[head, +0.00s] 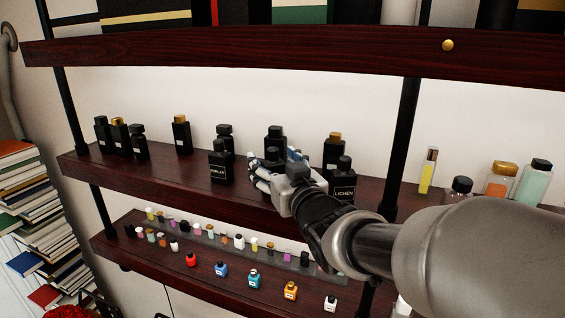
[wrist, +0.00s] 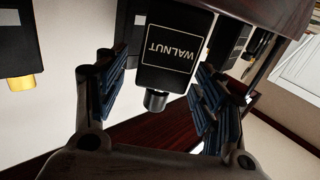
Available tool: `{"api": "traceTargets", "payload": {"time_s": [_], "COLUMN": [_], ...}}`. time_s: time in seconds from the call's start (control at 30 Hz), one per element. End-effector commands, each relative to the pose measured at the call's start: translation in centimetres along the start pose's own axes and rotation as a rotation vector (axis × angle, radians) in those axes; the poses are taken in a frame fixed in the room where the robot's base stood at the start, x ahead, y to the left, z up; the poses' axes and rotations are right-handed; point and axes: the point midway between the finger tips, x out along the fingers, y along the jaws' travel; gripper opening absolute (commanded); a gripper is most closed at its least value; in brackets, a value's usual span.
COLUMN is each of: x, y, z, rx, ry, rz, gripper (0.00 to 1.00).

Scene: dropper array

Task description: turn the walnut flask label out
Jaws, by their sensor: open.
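The walnut flask (wrist: 176,68) is black, with a white-framed WALNUT label facing my wrist camera. It appears upside down and slightly tilted in that view, with its dark cap pointing down. My gripper (wrist: 160,75) is open, with one finger on each side of the flask and visible gaps on both sides. In the head view my gripper (head: 272,170) is at the middle shelf, between the PURLAN flask (head: 220,166) and the LICHEN flask (head: 343,186). There it hides most of the walnut flask and its label.
More black flasks stand on the middle shelf (head: 85,163), including a gold-capped one (head: 181,135) behind. A black post (head: 401,140) rises right of my gripper. Small coloured bottles fill the lower shelf (head: 170,272). Bare shelf lies left of the PURLAN flask.

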Motion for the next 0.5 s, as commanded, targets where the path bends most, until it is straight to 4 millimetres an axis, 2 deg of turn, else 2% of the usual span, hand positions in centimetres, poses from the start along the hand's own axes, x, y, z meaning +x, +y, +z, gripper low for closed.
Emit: {"api": "traceTargets", "payload": {"time_s": [0.2, 0.5], "x": [-0.01, -0.02], "y": [-0.02, -0.02], "z": [0.00, 0.00], "rx": [0.000, 0.000], "ry": [0.000, 0.000], "rz": [0.000, 0.000], "gripper": [0.62, 0.42]}}
